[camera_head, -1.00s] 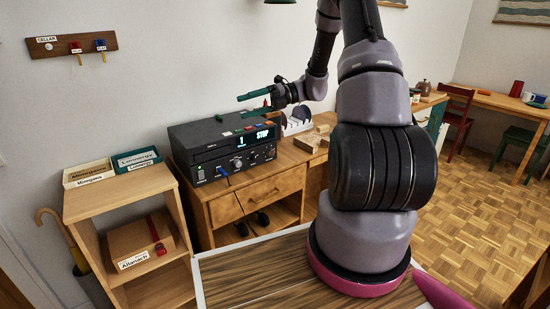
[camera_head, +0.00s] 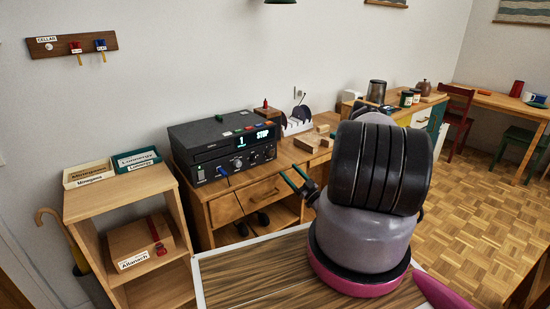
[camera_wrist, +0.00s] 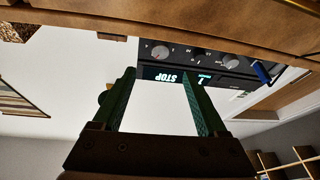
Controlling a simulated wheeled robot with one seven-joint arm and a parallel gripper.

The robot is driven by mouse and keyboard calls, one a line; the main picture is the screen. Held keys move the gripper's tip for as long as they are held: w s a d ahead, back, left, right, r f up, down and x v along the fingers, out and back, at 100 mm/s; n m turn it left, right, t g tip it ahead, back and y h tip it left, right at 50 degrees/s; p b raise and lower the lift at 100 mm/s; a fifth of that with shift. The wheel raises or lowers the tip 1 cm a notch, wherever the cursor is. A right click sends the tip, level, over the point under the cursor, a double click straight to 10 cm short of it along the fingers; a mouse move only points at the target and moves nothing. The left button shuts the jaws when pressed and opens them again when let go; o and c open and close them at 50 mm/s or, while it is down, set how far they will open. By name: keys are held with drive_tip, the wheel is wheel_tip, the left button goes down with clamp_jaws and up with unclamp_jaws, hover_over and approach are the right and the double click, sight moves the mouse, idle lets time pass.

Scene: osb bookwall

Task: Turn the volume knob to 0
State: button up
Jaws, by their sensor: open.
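A black audio deck (camera_head: 225,145) with a lit display reading "1 STOP" stands on the wooden cabinet. Its front carries a large round knob (camera_head: 238,163) and smaller controls to the right; I cannot read which one is volume. In the wrist view the deck is upside down, with one silver knob (camera_wrist: 160,52) above the display and another knob (camera_wrist: 226,60) to the right. My gripper (camera_head: 289,170) has two green fingers, apart and empty, in front of the cabinet and below right of the deck. In the wrist view, my gripper (camera_wrist: 158,73) frames the display; no contact with a knob shows.
A blue plug (camera_head: 222,171) sticks out of the deck's front. The cabinet's drawer (camera_head: 262,192) is below. Wooden blocks (camera_head: 312,143) and a rack (camera_head: 298,122) stand to the deck's right. A shelf (camera_head: 120,190) stands left. The striped table top (camera_head: 255,265) is clear at front.

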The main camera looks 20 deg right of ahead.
sight(272, 153)
drive_tip(key=x, duration=1)
drive_tip(key=shift+w+a+r, duration=0.1)
drive_tip(key=shift+w+r, duration=0.05)
drive_tip(key=shift+w, duration=0.1)
clamp_jaws()
